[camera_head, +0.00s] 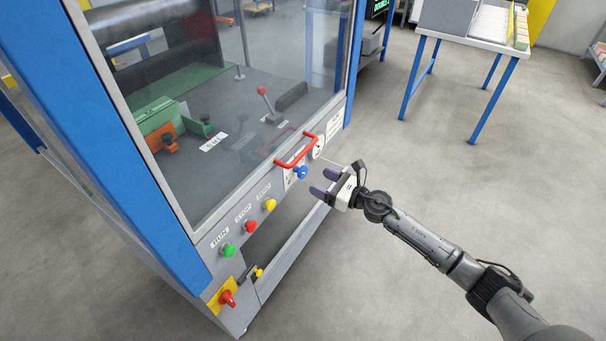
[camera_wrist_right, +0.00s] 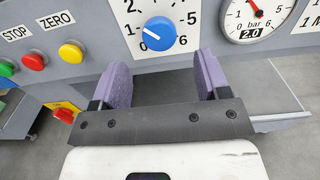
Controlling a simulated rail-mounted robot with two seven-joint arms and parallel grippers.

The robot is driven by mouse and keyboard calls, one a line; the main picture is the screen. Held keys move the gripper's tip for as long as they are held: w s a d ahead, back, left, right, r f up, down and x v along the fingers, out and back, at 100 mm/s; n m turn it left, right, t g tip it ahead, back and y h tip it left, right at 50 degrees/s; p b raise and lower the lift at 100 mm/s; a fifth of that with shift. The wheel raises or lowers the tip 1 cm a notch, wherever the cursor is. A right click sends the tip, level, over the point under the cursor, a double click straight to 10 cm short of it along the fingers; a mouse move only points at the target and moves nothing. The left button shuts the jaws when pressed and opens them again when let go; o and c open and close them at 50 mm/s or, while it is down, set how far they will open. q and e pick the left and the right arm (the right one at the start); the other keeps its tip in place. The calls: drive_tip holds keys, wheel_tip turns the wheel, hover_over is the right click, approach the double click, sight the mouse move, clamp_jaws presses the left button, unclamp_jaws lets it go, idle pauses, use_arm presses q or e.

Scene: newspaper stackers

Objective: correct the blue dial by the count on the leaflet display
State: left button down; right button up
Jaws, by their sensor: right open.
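The blue dial (camera_head: 301,172) sits on the front panel of the blue-framed machine, under the red handle. A dark screen with green text (camera_head: 380,7) is cut off at the top; no count is readable. My left gripper is not in view.
Green (camera_head: 228,249), red (camera_head: 250,226) and yellow (camera_head: 269,205) buttons line the panel left of the dial. A red handle (camera_head: 296,150) projects above it. A pressure gauge (camera_wrist_right: 256,16) is to its right.

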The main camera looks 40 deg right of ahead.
sight(305, 174)
drive_tip(key=x, duration=0.4)
drive_tip(key=shift+w+b, duration=0.1)
drive_tip(key=shift+b, duration=0.2)
drive_tip(key=shift+x, duration=1.45)
